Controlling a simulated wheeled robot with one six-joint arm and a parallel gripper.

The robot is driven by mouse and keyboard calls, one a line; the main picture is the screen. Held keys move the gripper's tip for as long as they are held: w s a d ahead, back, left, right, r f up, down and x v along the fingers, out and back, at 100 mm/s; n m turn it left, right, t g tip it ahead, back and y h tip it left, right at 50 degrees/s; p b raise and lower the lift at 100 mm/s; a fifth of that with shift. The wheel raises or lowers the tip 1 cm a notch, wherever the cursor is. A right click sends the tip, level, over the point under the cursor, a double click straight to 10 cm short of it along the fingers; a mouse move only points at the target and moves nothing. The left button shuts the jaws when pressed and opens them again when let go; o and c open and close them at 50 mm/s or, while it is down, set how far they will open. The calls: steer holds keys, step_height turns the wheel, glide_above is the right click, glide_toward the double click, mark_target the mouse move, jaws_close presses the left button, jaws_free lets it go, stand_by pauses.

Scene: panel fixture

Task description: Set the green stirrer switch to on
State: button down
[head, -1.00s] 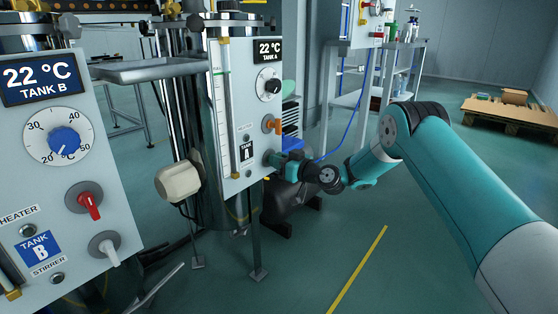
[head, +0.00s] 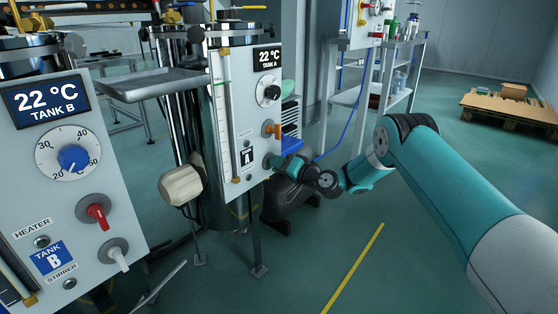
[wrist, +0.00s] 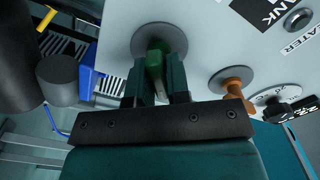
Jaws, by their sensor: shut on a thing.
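The green stirrer switch (wrist: 155,60) sits on a round grey plate (wrist: 141,42) on the Tank A panel (head: 262,130). In the wrist view my gripper (wrist: 156,84) has one finger on each side of the green handle and is shut on it. In the head view my gripper (head: 275,161) is at the lower right of the Tank A panel and hides the switch. An orange switch (wrist: 232,84) is beside it in the wrist view; the head view shows this orange switch (head: 271,129) above my gripper.
The Tank A dial (head: 271,94) is higher on the same panel. The Tank B panel (head: 112,190), with a blue dial (head: 73,157), a red switch (head: 97,212) and a white switch (head: 117,257), stands at the left. A dark rounded body (head: 285,203) is below my gripper.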

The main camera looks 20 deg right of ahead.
steer(key=m+p, duration=0.1)
steer(key=m, duration=0.2)
steer(key=shift+d+m, duration=0.15)
steer(key=shift+m, duration=0.25)
steer(key=shift+w+f+m+p, duration=0.1)
steer(key=shift+m+p, duration=0.5)
steer(key=shift+m, duration=1.2)
steer(key=c, duration=1.2)
jaws_free()
steer(key=shift+o, duration=0.2)
